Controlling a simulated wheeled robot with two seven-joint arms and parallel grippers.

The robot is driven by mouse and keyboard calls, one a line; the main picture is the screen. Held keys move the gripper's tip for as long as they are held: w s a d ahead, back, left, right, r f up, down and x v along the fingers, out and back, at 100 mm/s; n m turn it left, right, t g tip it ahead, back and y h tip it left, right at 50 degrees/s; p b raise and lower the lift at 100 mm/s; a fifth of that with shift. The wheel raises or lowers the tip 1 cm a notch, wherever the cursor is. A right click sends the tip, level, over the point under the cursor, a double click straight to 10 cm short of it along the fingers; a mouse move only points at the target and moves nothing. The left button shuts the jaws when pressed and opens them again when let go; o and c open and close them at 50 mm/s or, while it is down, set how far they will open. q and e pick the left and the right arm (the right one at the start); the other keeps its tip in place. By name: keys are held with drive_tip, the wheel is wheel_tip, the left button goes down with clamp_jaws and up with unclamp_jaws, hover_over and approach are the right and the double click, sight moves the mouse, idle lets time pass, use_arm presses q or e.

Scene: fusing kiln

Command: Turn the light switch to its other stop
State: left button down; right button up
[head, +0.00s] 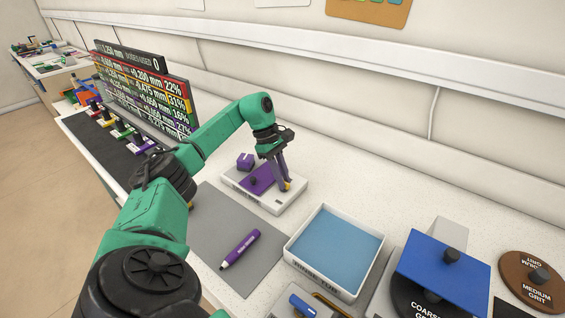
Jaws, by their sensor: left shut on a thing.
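My left gripper (284,178) reaches in from the left and points down over the right end of a white base (265,203). It is shut on a slim purple upright piece (282,172) with a small yellow spot near its foot. The fingertips partly hide this piece, and I cannot tell whether it is fixed to the base. A purple plate (262,175) with a dark knob and a purple block (245,161) are on the same base. No part is clearly marked as a light switch. My right gripper is not in view.
A grey mat (209,224) with a purple marker (240,249) lies in front of the base. A white tub (335,250) with a blue inside stands to its right. A blue plate (443,272) and a brown grit disc (531,281) are further right. A display board (145,88) stands at left.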

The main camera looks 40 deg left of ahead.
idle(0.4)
use_arm(q)
drive_tip(key=c, duration=0.8)
unclamp_jaws()
drive_tip(key=p+v, duration=0.2)
drive_tip(key=v, duration=1.2)
drive_tip(key=shift+s+a+r, duration=0.1)
drive_tip(key=shift+r, duration=0.25)
drive_tip(key=shift+f, duration=0.1)
